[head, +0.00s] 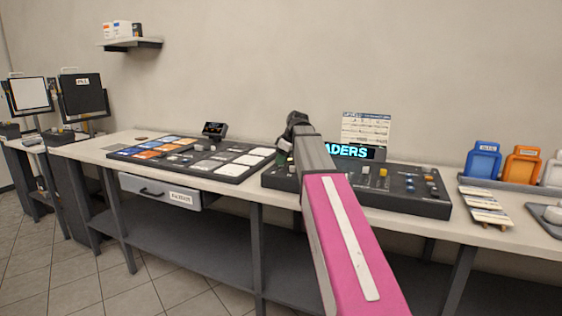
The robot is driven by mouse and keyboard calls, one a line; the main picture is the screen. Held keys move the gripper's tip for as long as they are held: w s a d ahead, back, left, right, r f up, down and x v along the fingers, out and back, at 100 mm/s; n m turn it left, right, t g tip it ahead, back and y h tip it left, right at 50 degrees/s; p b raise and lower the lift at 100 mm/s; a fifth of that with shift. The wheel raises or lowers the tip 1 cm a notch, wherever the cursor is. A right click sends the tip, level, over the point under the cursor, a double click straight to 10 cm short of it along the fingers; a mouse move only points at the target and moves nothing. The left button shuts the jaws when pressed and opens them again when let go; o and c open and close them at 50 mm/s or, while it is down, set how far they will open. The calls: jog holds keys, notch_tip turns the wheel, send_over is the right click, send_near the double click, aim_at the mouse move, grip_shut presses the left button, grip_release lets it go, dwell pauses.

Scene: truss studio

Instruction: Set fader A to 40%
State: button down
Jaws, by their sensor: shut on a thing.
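The dark fader console (425,205) sits on the bench right of centre, with a lit "ADERS" sign (352,152) at its back, partly covered by my arm. A white knob (365,170) and a yellow knob (383,173) stand on its middle part. My gripper (284,160) is at the console's left part, low over its surface, mostly hidden behind my own wrist. It is shut on what seems to be a fader knob there. A small green patch shows at that spot. Fader A's label, scale and exact position cannot be read.
A dark panel with white, blue and orange pads (235,170) lies to the left, with a small display (214,130) behind it. A card stand (485,206) and blue and orange bins (483,162) are to the right. A printed sheet (366,128) stands behind the console.

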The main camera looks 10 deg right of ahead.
jog(key=c, duration=1.1)
grip_release()
jog(key=v, duration=1.1)
jog(key=shift+s+f, duration=0.1)
